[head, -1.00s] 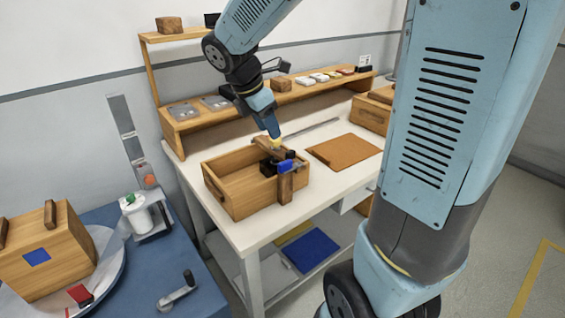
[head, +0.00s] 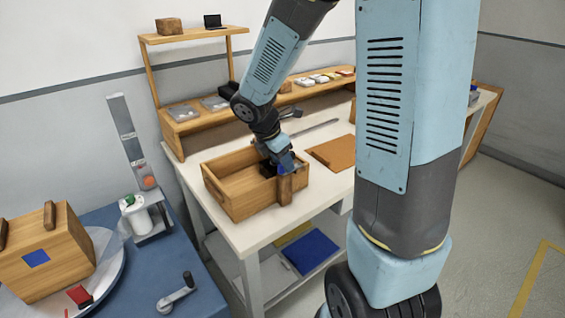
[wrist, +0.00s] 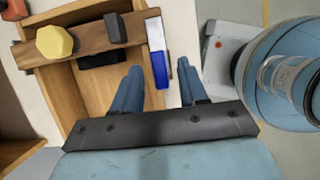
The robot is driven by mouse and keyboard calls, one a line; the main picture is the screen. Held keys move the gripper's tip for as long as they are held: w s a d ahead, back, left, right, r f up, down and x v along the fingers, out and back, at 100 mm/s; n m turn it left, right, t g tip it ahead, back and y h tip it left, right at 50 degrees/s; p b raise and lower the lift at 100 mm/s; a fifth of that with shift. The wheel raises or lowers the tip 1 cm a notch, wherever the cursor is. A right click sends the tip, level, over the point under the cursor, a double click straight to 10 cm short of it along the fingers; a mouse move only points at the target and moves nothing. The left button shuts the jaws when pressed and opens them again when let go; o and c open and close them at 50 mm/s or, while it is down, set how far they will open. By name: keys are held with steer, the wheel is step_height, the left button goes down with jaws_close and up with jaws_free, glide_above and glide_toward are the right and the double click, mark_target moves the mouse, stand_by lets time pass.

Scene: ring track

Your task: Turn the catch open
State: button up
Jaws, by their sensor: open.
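The wooden box (head: 222,191) stands open-topped on the white table. In the wrist view, a wooden bar (wrist: 84,41) with a yellow knob (wrist: 54,43) and a black block (wrist: 116,28) lies across the box. The catch is a pale lever with a blue end (wrist: 160,70), by the bar's right end. My gripper (wrist: 160,65) is open, one finger on each side of the blue end. Gaps show on both sides; I cannot tell the height difference. In the head view, my gripper (head: 286,162) is at the box's near right corner and partly hides the catch.
A brown board (head: 331,151) lies right of the box. A wooden shelf (head: 180,127) with small items stands behind. A blue table at left holds a wooden cube (head: 50,262), a white dispenser (head: 138,214) and a crank (head: 178,292). Bare white tabletop lies in front of the box.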

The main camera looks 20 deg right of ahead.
steer(key=shift+w+d+f, duration=0.1)
steer(key=shift+d+f, duration=0.05)
steer(key=shift+f, duration=0.35)
steer(key=shift+c, duration=0.4)
jaws_close()
